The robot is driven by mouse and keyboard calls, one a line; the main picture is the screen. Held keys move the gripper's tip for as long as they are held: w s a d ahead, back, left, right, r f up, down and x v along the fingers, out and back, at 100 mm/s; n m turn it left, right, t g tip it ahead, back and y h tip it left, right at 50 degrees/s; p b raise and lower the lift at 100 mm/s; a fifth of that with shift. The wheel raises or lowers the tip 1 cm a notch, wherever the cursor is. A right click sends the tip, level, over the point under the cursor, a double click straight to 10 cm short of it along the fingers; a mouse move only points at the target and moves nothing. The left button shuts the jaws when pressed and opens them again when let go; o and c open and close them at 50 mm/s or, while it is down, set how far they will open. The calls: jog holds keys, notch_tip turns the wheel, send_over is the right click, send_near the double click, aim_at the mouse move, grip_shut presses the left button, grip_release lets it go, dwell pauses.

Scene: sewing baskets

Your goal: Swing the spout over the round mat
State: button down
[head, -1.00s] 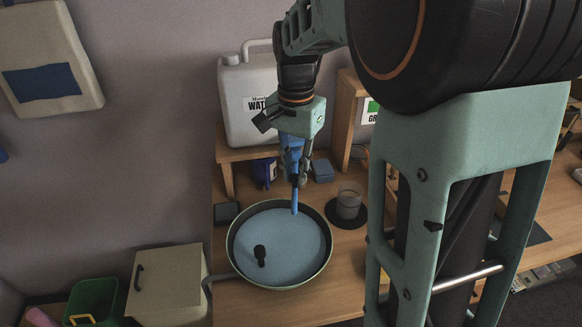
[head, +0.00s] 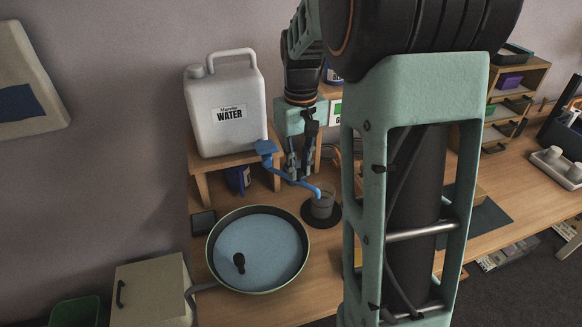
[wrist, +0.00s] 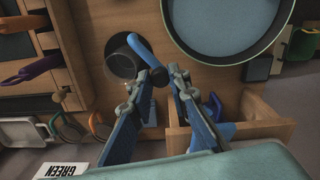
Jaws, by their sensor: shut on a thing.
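The blue spout (head: 298,183) comes from the blue tap (head: 266,150) below the white water jug (head: 228,110).
A wide round pan (head: 212,256) with a pale blue inside and a small dark thing in it stands left of the mat. The jug sits on a wooden stand (head: 200,180). A small dark square block (head: 203,222) lies behind the pan. Wooden shelves (head: 530,75) stand at right.

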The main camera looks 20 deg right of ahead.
jog(key=shift+w+d+n+p, duration=0.45)
jog(key=shift+w+n, duration=0.3)
jog(key=shift+n, duration=0.3)
jog(key=shift+w+d+n+p, duration=0.4)
jog(key=shift+w+d+n, duration=0.25)
jog(key=shift+n, duration=0.45)
jog(key=shift+w+d+n+p, duration=0.45)
jog(key=shift+w+n, duration=0.35)
jog(key=shift+n, duration=0.25)
jog(key=c, duration=1.8)
grip_release()
jog(key=shift+r, duration=0.1)
notch_tip(320, 180, up, 12)
jog(key=shift+f, duration=0.1)
